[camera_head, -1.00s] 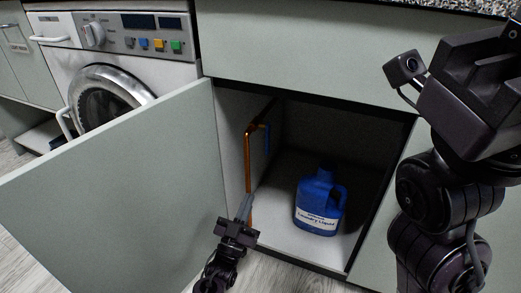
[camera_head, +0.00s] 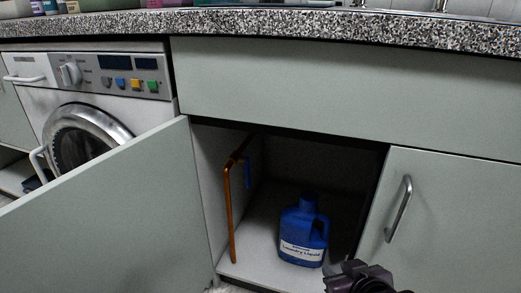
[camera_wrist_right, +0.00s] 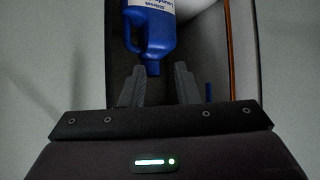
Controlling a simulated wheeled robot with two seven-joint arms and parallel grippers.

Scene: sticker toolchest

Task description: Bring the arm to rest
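My right gripper (camera_head: 342,270) shows at the bottom of the head view, in front of the open cabinet and to the right of the blue laundry bottle (camera_head: 303,232). In the right wrist view its two fingers (camera_wrist_right: 159,72) stand apart with nothing between them. The bottle (camera_wrist_right: 155,40) appears upside down beyond the fingertips there. It stands upright on the cabinet floor in the head view. My left gripper is not in view.
The open cabinet door (camera_head: 110,220) fills the lower left. A copper pipe (camera_head: 229,210) stands inside the cabinet at left. A closed door with a handle (camera_head: 400,207) is at right. The countertop (camera_head: 300,28) runs above, and a washing machine (camera_head: 110,100) stands at left.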

